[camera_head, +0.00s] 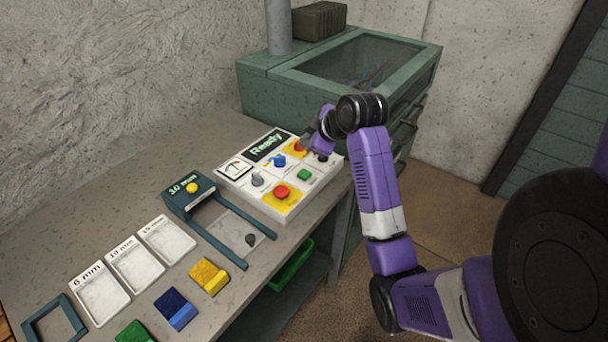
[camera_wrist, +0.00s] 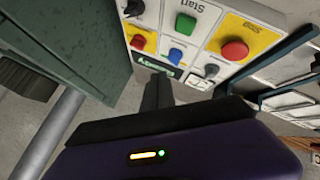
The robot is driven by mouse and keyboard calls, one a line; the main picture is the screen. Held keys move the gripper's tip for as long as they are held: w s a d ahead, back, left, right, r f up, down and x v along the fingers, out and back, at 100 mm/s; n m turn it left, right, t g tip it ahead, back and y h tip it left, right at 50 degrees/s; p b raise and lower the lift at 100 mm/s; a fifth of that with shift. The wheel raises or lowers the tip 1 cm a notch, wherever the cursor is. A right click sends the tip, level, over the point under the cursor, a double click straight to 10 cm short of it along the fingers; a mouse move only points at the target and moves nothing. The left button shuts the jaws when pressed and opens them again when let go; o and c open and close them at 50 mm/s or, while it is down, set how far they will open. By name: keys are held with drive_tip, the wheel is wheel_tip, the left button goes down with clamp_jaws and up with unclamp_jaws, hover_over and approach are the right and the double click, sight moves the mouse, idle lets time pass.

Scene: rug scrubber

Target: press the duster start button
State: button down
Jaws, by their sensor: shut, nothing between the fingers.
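The white control panel (camera_head: 318,181) lies on the bench with its display (camera_head: 268,145) reading "Ready". In the wrist view the green button (camera_wrist: 185,25) stands on a white square labelled "Start". My gripper (camera_head: 308,143) is shut and empty, at the panel's far side by the small red control (camera_head: 299,146). In the wrist view its fingers (camera_wrist: 158,88) point at the panel and cover part of the display; the green button lies beyond the tips, unobstructed.
A black knob (camera_head: 321,157) and a grey knob (camera_head: 257,179) also stand on the panel. A green cabinet (camera_head: 260,85) with a pipe (camera_head: 278,25) rises behind it. A teal frame (camera_head: 177,203) and coloured blocks lie on the near bench.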

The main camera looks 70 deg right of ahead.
drive_tip(key=b, duration=0.6)
hover_over(307, 175)
wheel_tip(307, 175, down, 6)
drive_tip(key=shift+f, duration=0.2)
drive_tip(key=shift+w+f, duration=0.1)
drive_tip(key=shift+f, duration=0.7)
drive_tip(key=shift+f, duration=0.15)
idle(0.7)
drive_tip(key=shift+f, duration=0.25)
drive_tip(key=shift+f+b, duration=0.45)
drive_tip(key=shift+f, duration=0.1)
idle(1.0)
drive_tip(key=shift+r, duration=0.15)
drive_tip(key=shift+r+p, duration=0.8)
drive_tip(key=shift+p, duration=0.15)
drive_tip(key=shift+r, duration=0.1)
wheel_tip(307, 175, up, 5)
drive_tip(key=p, duration=0.4)
drive_tip(key=shift+p, duration=0.4)
